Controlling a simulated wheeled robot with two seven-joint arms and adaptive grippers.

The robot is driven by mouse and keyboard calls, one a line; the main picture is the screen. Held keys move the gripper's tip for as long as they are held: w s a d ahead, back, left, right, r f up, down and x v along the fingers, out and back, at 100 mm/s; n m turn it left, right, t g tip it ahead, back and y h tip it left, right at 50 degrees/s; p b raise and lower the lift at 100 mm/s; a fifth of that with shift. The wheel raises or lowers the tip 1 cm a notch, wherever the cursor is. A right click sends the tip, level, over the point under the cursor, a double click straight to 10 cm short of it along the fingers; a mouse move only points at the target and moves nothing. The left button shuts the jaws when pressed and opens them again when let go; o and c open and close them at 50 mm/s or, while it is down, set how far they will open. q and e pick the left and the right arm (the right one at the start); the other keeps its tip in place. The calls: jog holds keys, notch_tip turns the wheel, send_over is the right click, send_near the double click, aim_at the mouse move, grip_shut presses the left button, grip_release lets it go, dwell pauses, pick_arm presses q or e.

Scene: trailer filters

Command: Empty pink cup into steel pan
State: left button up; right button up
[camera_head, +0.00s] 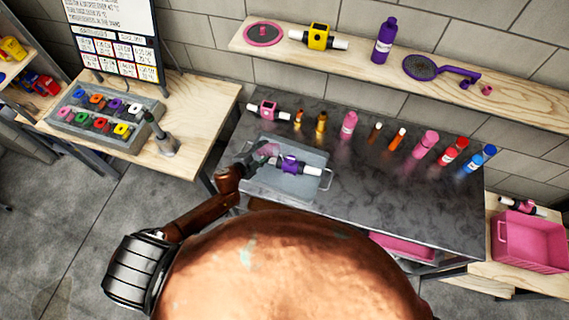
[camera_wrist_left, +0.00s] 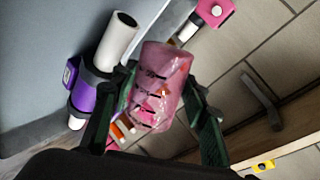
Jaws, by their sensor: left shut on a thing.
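The pink cup (camera_head: 268,150) is in my left gripper (camera_head: 252,160), over the left part of the steel pan in the head view. In the left wrist view the translucent pink cup (camera_wrist_left: 160,85) sits between the two green fingers, tilted; dark marks and small orange bits show on or through it. I cannot tell how full it is. The steel pan (camera_head: 305,188) is a shallow grey tray with handles on the dark worktop. A purple filter with white pipe ends (camera_head: 290,165) lies in it and also shows in the left wrist view (camera_wrist_left: 80,90). My right gripper is out of view.
Several bottles, including a pink one (camera_head: 348,125) and a blue one (camera_head: 482,158), stand along the worktop's back. A pink filter (camera_head: 267,108) lies behind the pan. The wooden shelf (camera_head: 350,52) runs above. The worktop (camera_head: 385,200) right of the pan is clear.

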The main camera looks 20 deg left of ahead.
aim_at(272, 154)
pick_arm(q)
jog(key=shift+d+r+m+y+p, duration=0.1)
jog(key=shift+r+m+y+p, duration=0.4)
jog(key=shift+r+p, duration=0.05)
dwell(1.0)
jog(key=shift+d+f+m+y, duration=0.3)
jog(key=shift+d+m+y, duration=0.2)
jog(key=shift+d, duration=0.3)
dwell(0.8)
jog(key=shift+s+d+f+m+y, duration=0.1)
jog(key=shift+d+f+m+y, duration=0.1)
jog(key=shift+f+m+y, duration=0.25)
dwell(1.0)
jog(key=shift+d+r+m+y+p, duration=0.5)
jog(key=shift+r+m+y+p, duration=0.25)
jog(key=shift+y+p, duration=0.15)
dwell(1.2)
jog(key=shift+d+r+m+t+y, duration=0.3)
jog(key=shift+d+m+y, duration=0.1)
jog(key=shift+m+y, duration=0.1)
dwell(0.8)
